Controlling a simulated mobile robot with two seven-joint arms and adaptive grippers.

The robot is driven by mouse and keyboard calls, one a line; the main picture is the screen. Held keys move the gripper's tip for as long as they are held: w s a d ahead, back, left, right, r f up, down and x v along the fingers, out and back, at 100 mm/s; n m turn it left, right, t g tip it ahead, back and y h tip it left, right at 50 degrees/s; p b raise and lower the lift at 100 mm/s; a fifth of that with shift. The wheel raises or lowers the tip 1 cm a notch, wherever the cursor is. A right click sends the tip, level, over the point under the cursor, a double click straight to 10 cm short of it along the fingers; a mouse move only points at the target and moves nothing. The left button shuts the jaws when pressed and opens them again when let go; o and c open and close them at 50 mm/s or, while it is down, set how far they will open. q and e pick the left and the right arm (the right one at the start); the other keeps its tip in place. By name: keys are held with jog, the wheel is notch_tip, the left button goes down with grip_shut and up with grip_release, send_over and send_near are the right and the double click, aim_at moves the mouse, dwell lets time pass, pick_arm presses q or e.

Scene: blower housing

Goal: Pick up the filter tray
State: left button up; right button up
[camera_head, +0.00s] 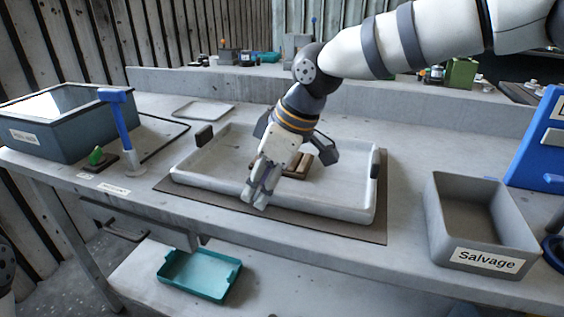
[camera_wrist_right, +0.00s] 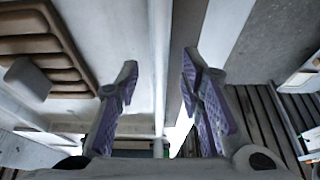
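A large pale tray (camera_head: 215,187) with dark handle blocks at its two ends lies on a dark mat; I take it as the filter tray. A brown ribbed piece (camera_head: 298,168) sits inside it, partly hidden by my right gripper, and shows in the right wrist view (camera_wrist_right: 75,72). My right gripper (camera_head: 260,190) points down at the tray's front wall. In the right wrist view its two fingers (camera_wrist_right: 158,75) are apart, with the pale wall edge (camera_wrist_right: 160,40) running between them. Contact with the wall cannot be told. My left gripper is not in view.
A grey Salvage bin (camera_head: 440,225) stands right of the tray, with a blue rack (camera_head: 540,150) behind it. A grey-blue box (camera_head: 60,140) and a blue-topped post (camera_head: 121,130) stand left. A teal tray (camera_head: 200,275) lies on the lower shelf.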

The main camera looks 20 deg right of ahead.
grip_shut()
jog(key=shift+r, duration=0.1)
jog(key=shift+r, duration=0.15)
